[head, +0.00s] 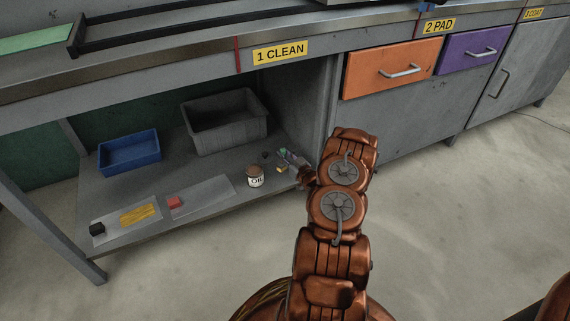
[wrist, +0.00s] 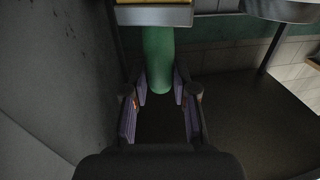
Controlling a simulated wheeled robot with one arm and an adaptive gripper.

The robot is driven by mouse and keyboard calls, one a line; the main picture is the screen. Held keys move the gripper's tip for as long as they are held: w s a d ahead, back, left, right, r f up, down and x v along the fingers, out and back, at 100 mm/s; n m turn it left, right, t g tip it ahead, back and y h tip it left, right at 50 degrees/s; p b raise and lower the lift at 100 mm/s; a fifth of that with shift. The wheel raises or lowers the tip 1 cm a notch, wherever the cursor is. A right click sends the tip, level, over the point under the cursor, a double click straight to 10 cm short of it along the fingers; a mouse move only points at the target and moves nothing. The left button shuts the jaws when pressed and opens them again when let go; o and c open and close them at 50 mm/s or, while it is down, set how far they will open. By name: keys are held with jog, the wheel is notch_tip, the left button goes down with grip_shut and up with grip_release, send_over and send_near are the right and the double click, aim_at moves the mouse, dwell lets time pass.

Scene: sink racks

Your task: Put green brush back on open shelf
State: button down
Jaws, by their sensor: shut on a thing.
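My gripper (head: 293,160) reaches into the right end of the open shelf (head: 150,226) under the counter, beside its right side wall. In the wrist view, my gripper (wrist: 160,92) is shut on the green brush (wrist: 158,58), with the purple-grey finger pads on either side of its green body. A pale block with yellow on it shows at the far end of the green body. In the head view only a small green part of the brush (head: 283,153) shows by the fingers. Whether the brush touches the shelf I cannot tell.
An oil can (head: 255,177) stands left of my gripper. A grey bin (head: 225,125) and a blue bin (head: 129,153) stand behind. Two pale mats with a red block (head: 174,202), a yellow piece (head: 140,214) and a black block (head: 97,228) lie at front left.

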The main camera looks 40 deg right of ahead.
notch_tip(320, 180, down, 4)
jog(key=shift+r+b, duration=0.1)
jog(key=shift+b, duration=0.9)
jog(key=shift+r, duration=0.1)
jog(key=c, duration=0.9)
grip_release()
